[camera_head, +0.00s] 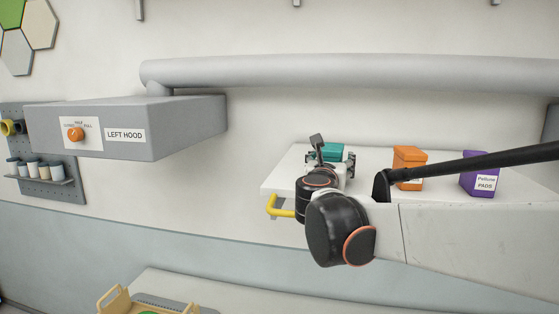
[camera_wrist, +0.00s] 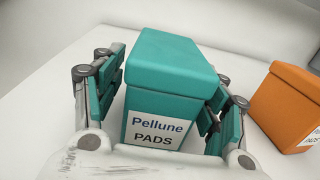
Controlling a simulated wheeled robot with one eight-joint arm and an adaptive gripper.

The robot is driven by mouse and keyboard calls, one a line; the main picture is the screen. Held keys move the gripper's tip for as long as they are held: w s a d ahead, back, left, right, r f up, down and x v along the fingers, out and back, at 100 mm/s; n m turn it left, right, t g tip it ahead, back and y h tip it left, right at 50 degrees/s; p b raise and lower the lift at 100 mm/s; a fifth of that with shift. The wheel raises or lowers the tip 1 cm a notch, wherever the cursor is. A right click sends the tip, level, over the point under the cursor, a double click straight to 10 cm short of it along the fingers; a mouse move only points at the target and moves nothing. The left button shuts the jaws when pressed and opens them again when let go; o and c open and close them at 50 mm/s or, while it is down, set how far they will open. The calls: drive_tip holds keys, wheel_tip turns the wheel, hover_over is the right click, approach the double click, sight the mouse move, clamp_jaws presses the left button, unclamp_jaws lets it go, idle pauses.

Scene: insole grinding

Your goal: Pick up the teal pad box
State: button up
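The teal pad box (camera_wrist: 170,75) has a white label reading "Pellune PADS". It stands upright on the white surface, between the two fingers of my gripper (camera_wrist: 160,100) in the wrist view. My gripper is open around it. A narrow gap shows between the left finger and the box; the right finger is very close to the box, and I cannot tell if it touches. In the head view the teal box (camera_head: 332,151) is partly hidden behind my gripper (camera_head: 331,160) and wrist.
An orange box (camera_wrist: 288,105) stands to the right of the teal one, also in the head view (camera_head: 408,157). A purple box (camera_head: 480,165) is farther right on the white shelf (camera_head: 285,178). A yellow handle (camera_head: 279,208) is at its front left. A grey hood (camera_head: 180,125) hangs left.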

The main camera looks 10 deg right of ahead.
drive_tip(key=c, duration=1.2)
drive_tip(key=shift+o, duration=0.2)
drive_tip(key=shift+r, duration=0.1)
